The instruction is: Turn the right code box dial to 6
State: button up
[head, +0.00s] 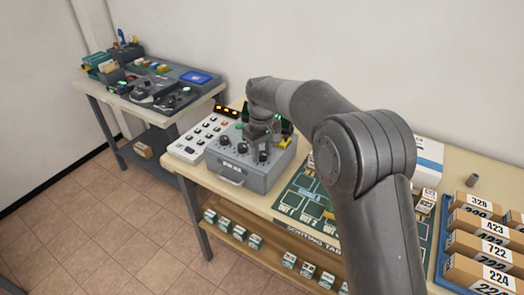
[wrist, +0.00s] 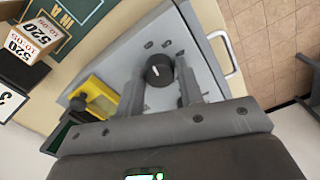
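The grey code box (head: 257,177) stands on the sorting table with a handle on its front and black dials on top. My gripper (head: 262,138) reaches down over the box from above and hides part of its top. In the wrist view, one black dial (wrist: 159,70) with a white pointer mark lies between the two fingers of my gripper (wrist: 160,88). The fingers are apart, one on each side of the dial, with visible gaps; I cannot see contact. The numbers around this dial cannot be read, and I cannot tell which dial it is.
A white button panel (head: 203,138) stands left of the box. A green sorting mat (head: 290,200) lies to its right, with numbered cartons (head: 478,245) farther right. A yellow part with a black knob (wrist: 95,98) is close to the fingers. Another equipment table (head: 150,85) stands at back left.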

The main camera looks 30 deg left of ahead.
aim_at(262, 153)
jog(key=c, duration=0.5)
jog(key=shift+c, duration=0.2)
jog(key=shift+m, duration=0.6)
jog(key=o, duration=1)
jog(key=shift+r, duration=0.1)
notch_tip(262, 153, up, 11)
jog(key=shift+f, duration=0.2)
